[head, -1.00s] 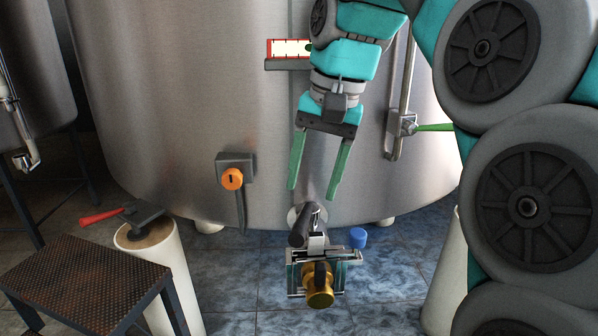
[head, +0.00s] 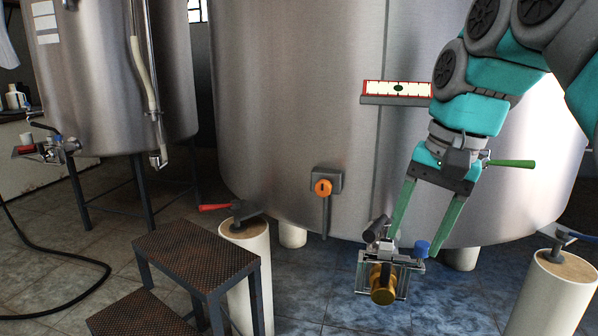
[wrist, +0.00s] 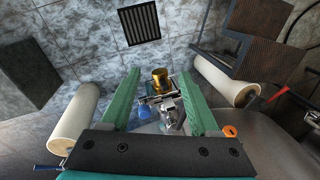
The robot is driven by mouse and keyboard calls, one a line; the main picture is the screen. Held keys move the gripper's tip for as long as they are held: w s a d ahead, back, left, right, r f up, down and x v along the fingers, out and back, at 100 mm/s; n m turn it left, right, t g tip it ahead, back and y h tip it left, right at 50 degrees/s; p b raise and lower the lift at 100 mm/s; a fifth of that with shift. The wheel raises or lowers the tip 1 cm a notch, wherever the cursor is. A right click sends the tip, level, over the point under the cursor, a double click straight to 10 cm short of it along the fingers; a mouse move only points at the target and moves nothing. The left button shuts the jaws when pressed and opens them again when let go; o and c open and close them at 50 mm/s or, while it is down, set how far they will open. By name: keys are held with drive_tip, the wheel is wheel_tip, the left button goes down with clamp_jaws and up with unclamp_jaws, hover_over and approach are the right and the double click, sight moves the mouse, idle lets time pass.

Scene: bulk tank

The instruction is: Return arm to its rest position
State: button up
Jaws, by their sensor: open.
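My gripper (head: 424,224) has two green fingers, spread apart and empty. In the head view it points down in front of the large steel tank (head: 290,110), above and beside the valve assembly (head: 388,277) with its brass fitting and blue knob (head: 421,248). The left fingertip overlaps the valve's top in the picture; I cannot tell whether they touch. In the wrist view the gripper (wrist: 160,85) frames the brass fitting (wrist: 160,78) and the blue knob (wrist: 144,111) between its fingers.
A brown-topped step stool (head: 195,250) stands at the front left. White posts stand left (head: 247,240) and right (head: 552,290) of the valve. An orange knob (head: 322,187) and a level gauge (head: 398,88) are on the tank. A black hose (head: 75,257) lies on the floor.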

drive_tip(key=s+a+f+n+g+h, duration=0.1)
drive_tip(key=s+f+n, duration=0.2)
drive_tip(key=s+f, duration=0.7)
drive_tip(key=s+f+n+g, duration=0.2)
drive_tip(key=s+f, duration=0.8)
drive_tip(key=f, duration=0.7)
drive_tip(key=shift+s+a+f+n+h, duration=0.3)
drive_tip(key=shift+a+n+h, duration=0.1)
drive_tip(key=shift+n, duration=0.2)
idle(0.4)
